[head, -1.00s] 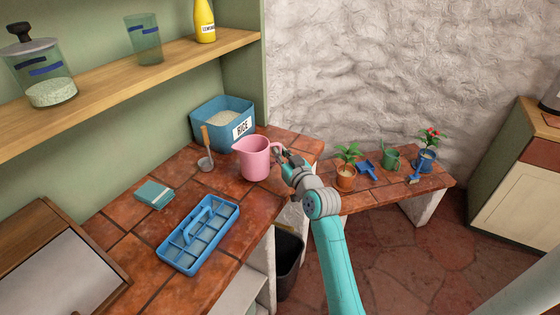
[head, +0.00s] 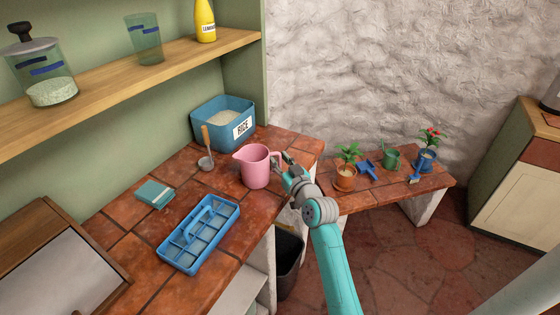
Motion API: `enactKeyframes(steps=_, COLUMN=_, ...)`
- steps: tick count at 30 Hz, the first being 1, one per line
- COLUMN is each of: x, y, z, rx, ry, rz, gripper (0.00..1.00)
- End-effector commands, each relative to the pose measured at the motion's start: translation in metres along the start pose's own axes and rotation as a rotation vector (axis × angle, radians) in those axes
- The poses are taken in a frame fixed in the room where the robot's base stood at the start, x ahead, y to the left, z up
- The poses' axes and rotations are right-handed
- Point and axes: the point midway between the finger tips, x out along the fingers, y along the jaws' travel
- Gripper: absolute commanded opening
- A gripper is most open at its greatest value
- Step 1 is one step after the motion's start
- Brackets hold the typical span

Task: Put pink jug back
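The pink jug (head: 257,167) is upright over the tiled counter, in front of the rice bin, with its spout to the left and its handle to the right. My gripper (head: 281,162) comes in from the right and is at the jug's handle. It appears shut on the handle, though the fingers are small and partly hidden there. I cannot tell whether the jug's base touches the tiles.
A blue rice bin (head: 224,122) stands behind the jug. A shelf (head: 120,87) holds a jar and a yellow bottle. A low bench (head: 395,188) holds plants.

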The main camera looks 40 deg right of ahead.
Motion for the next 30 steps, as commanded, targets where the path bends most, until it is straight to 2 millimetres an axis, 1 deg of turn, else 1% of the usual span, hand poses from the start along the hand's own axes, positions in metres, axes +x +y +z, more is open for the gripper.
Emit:
enactKeyframes(steps=3, x=0.000, y=0.000, z=-0.004, rx=-0.001, ry=0.001, rz=0.000, gripper=0.35)
enactKeyframes(steps=7, x=-0.014, y=0.000, z=-0.002, rx=0.000, ry=-0.001, rz=0.000, gripper=0.35)
enactKeyframes(steps=18, x=-0.085, y=0.001, z=-0.002, rx=0.001, ry=-0.002, rz=0.002, gripper=0.35)
enactKeyframes(steps=21, x=-0.100, y=0.000, z=-0.002, rx=0.001, ry=-0.001, rz=0.001, gripper=0.35)
enactKeyframes(steps=25, x=-0.113, y=0.000, z=-0.003, rx=-0.001, ry=0.000, rz=0.001, gripper=0.35)
enactKeyframes(steps=30, x=-0.120, y=0.000, z=-0.003, rx=0.001, ry=0.000, rz=0.000, gripper=0.35)
